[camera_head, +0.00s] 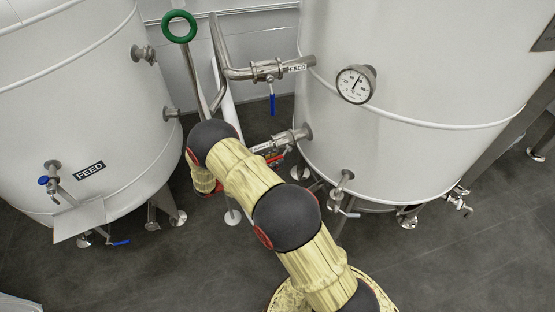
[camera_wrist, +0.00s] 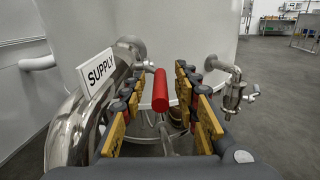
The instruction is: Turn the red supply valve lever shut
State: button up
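The red supply valve lever (camera_wrist: 160,92) shows in the wrist view as a rounded red handle, seen nearly end-on. My gripper (camera_wrist: 159,80) is open, with one yellow-and-black finger on each side of the lever. A gap shows between the lever and each finger, so neither appears to touch it. The SUPPLY label (camera_wrist: 97,72) is on the shiny pipe at the left. In the head view, my arm covers much of the valve area, and a small bit of red shows by the pipe (camera_head: 298,135). My gripper's fingers cannot be made out there.
A large white tank (camera_head: 400,130) with a dial gauge (camera_head: 355,84) stands at the right, another tank (camera_head: 90,110) at the left. A FEED pipe with a blue lever (camera_head: 272,104) and a green ring handle (camera_head: 179,26) are close by. A steel fitting (camera_wrist: 233,92) stands right of my fingers.

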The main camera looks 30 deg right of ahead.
jog(key=shift+s+d, duration=0.1)
jog(key=shift+d, duration=0.8)
jog(key=shift+c, duration=1.3)
grip_shut()
jog(key=shift+f, duration=0.1)
